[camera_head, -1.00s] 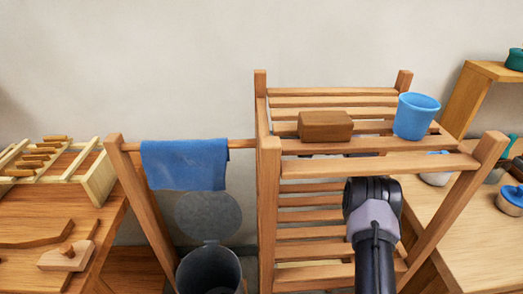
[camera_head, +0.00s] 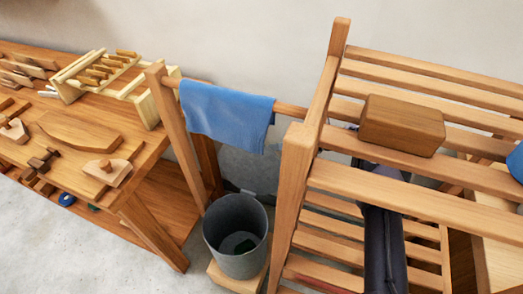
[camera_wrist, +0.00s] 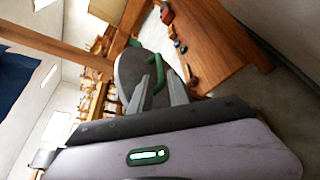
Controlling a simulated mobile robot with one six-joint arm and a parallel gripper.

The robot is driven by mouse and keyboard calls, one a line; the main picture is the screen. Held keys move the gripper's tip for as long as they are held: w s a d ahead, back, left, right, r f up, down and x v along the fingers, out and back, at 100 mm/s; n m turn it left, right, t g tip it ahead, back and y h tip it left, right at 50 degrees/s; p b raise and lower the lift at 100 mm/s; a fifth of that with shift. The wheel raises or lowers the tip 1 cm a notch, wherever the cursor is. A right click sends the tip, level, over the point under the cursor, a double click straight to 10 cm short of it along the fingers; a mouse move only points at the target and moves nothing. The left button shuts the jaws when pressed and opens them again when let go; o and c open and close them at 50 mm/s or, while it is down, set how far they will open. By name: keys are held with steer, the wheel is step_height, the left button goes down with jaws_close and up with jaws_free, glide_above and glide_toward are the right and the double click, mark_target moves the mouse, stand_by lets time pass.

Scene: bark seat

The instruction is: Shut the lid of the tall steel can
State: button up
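The tall steel can (camera_head: 212,238) stands with its mouth open between the bench and the slatted rack in the head view. Something dark green shows inside it. Its grey lid (camera_head: 243,167) stands raised behind the can, partly hidden by the blue towel. In the wrist view the lid (camera_wrist: 130,68) is a grey disc with a green handle. My gripper (camera_wrist: 161,76) has its two fingers apart in front of the lid, close to the handle. I cannot tell whether they touch it. In the head view the gripper is hidden behind the rack; only my dark arm shows.
The blue towel (camera_head: 226,115) hangs on a rail above the lid. The slatted rack (camera_head: 300,175) stands right of the can, carrying a brown block (camera_head: 401,125) and a blue cup (camera_head: 516,163). A wooden bench (camera_head: 75,135) stands left. The floor (camera_head: 60,240) at front left is clear.

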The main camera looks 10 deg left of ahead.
mark_target(261, 149)
steer(key=b+x, duration=0.1)
steer(key=x, duration=0.5)
jaws_close()
stand_by(1.3)
